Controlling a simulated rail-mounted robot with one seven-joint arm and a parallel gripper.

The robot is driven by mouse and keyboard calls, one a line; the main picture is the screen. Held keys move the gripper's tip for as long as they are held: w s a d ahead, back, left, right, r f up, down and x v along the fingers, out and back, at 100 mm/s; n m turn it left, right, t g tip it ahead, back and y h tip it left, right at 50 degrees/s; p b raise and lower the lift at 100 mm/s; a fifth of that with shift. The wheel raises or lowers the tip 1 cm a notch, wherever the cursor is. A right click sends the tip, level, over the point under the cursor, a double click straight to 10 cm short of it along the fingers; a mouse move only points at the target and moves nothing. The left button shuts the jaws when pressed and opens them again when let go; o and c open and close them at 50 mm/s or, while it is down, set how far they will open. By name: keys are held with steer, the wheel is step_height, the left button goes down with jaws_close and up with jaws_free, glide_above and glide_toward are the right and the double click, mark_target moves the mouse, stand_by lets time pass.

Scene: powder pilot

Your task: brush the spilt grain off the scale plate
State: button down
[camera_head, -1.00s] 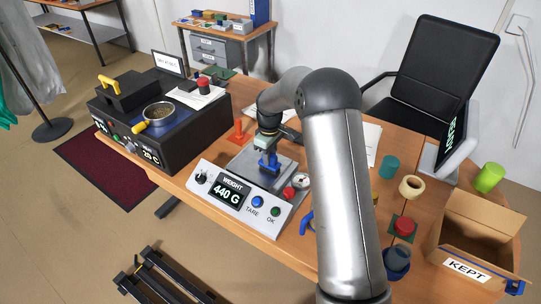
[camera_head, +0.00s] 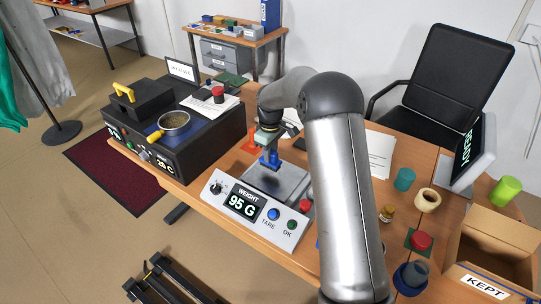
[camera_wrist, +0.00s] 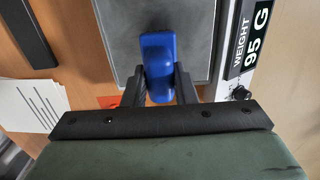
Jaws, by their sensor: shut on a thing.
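The scale (camera_head: 255,212) stands on the wooden table, its display reading 95 G. Its grey scale plate (camera_head: 279,186) lies behind the display panel and also shows in the wrist view (camera_wrist: 120,30). My gripper (camera_head: 268,150) is over the plate's back-left part, pointing down. It is shut on a blue brush (camera_head: 269,160), whose blue body shows between the fingers in the wrist view (camera_wrist: 158,62). The brush's lower end is at or just above the plate; contact cannot be told. I cannot make out grain on the visible plate; part is hidden by the brush and my arm.
A black heater box (camera_head: 190,150) with a yellow-handled pan (camera_head: 174,121) stands left of the scale.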

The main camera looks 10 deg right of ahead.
steer(key=shift+r+p, duration=1.15)
steer(key=shift+r, duration=1.25)
